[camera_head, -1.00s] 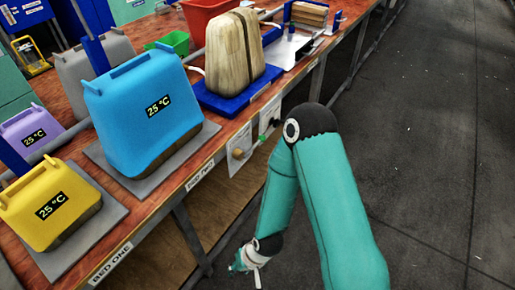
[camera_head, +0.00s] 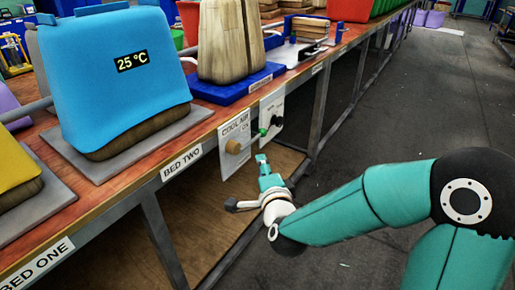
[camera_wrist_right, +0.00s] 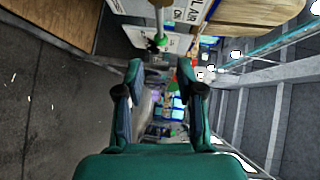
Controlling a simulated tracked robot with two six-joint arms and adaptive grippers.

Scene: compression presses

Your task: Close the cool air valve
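My right gripper (camera_head: 247,182) is below and in front of the panels, apart from the knobs. Its fingers are spread and empty in the wrist view (camera_wrist_right: 160,76). My left gripper is out of view.
A blue press cover (camera_head: 115,75) reading 25 °C stands on the bench above "BED TWO". A wooden block (camera_head: 230,40) on a blue base stands beyond it. Bench legs (camera_head: 162,238) flank the space under the bench. The dark floor (camera_head: 390,110) at right is open.

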